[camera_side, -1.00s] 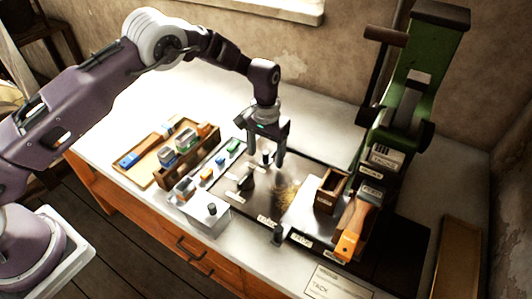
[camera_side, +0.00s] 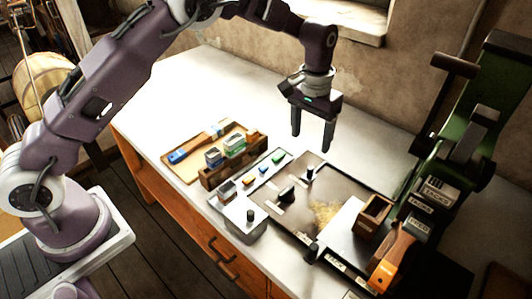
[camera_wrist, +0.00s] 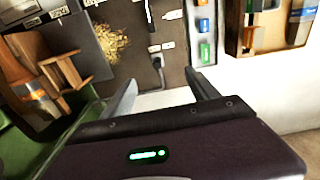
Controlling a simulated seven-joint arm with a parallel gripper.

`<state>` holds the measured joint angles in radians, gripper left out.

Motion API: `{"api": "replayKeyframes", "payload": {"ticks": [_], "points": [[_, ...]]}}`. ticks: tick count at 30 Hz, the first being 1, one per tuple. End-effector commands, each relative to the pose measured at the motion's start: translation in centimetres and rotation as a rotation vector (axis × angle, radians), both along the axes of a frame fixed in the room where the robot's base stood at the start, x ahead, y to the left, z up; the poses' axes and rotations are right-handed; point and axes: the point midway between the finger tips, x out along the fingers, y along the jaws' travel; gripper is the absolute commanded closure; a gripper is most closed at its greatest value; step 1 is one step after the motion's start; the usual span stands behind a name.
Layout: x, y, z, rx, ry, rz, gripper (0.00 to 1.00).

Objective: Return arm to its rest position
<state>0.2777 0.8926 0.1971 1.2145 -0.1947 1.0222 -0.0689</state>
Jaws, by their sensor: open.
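My gripper (camera_side: 311,141) hangs in the air with its fingers pointing down, above the far edge of the dark work board (camera_side: 345,186). Its two fingers are apart, with nothing between them in the side view. The wrist view also shows my gripper (camera_wrist: 168,92) with its fingers spread and empty. The board carries a heap of straw-coloured shavings (camera_side: 325,211) and a few small dark upright pieces.
An open wooden box (camera_side: 374,216) and an orange-ended tool (camera_side: 388,265) lie near the press. The white table's back left is clear.

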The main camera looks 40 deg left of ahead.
Motion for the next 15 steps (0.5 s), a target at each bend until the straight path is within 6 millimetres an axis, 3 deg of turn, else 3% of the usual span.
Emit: {"api": "replayKeyframes", "payload": {"ticks": [1,3,5,6,9,12,15], "points": [[-0.8,0.9,3.5,-0.017,-0.032,0.013,0.31],[-3.3,2.4,8.7,-0.039,-0.078,0.026,0.31],[-6.1,3.6,12.7,-0.055,-0.119,0.033,0.31],[-8.4,4.4,15.0,-0.063,-0.147,0.033,0.31],[-15.0,6.2,19.5,-0.072,-0.227,0.03,0.31],[-22.2,7.6,21.5,-0.061,-0.309,0.017,0.31],[-28.4,8.5,21.2,-0.035,-0.38,0.005,0.31]]}}
